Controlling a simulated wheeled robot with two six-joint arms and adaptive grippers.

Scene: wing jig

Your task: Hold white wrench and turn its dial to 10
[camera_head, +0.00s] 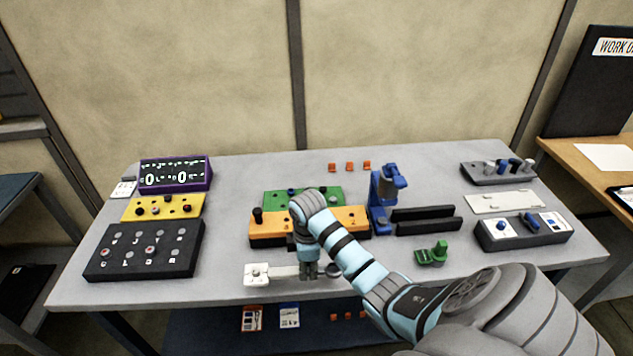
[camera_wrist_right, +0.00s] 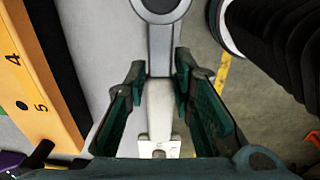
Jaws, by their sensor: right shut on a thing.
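The white wrench lies near the front edge of the grey table, with its white block end (camera_head: 257,275) on the left and a grey round end to the right. In the right wrist view its pale shaft (camera_wrist_right: 160,105) runs between my fingers, with the grey ring (camera_wrist_right: 158,8) at the top and the white block (camera_wrist_right: 160,149) at the bottom. My right gripper (camera_head: 309,272) is shut on the shaft; it also shows in the right wrist view (camera_wrist_right: 160,90). I cannot read any dial setting on the wrench. My left gripper is out of view.
An orange block (camera_head: 350,214) stands just behind the wrench, its numbered face close by in the wrist view. A purple display (camera_head: 176,175) shows zeros. A dark button panel (camera_head: 142,249) is left; a small green part (camera_head: 431,256) is right. The table's front edge is close.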

